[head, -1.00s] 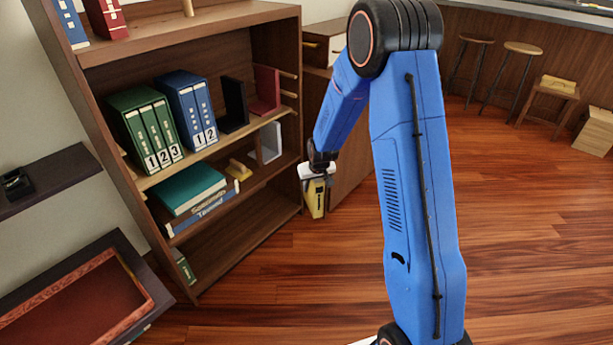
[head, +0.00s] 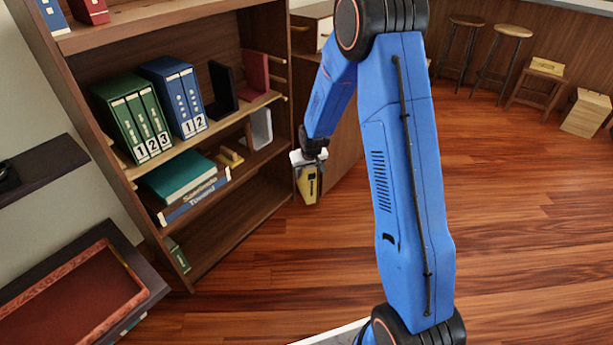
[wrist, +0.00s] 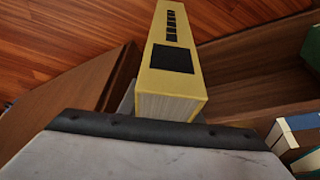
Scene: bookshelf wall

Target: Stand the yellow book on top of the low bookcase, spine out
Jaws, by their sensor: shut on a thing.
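My gripper (head: 309,164) is shut on the yellow book (head: 309,186), which hangs below it in front of the right end of the shelving. In the wrist view the yellow book (wrist: 175,65) shows a yellow spine with black marks and a black square, and pale page edges at its near end. The fingertips are mostly hidden in the wrist view. A brown wooden cabinet (head: 345,145) stands behind the book, partly covered by my arm. I cannot tell whether it is the low bookcase. The book is in the air, apart from any top.
An open bookcase (head: 225,230) at left holds green binders (head: 134,118), blue binders (head: 176,95), black and red bookends, a teal book (head: 182,176) and lying books. A dark-framed red tray (head: 65,300) is at lower left. Stools stand at back right. The wooden floor at right is clear.

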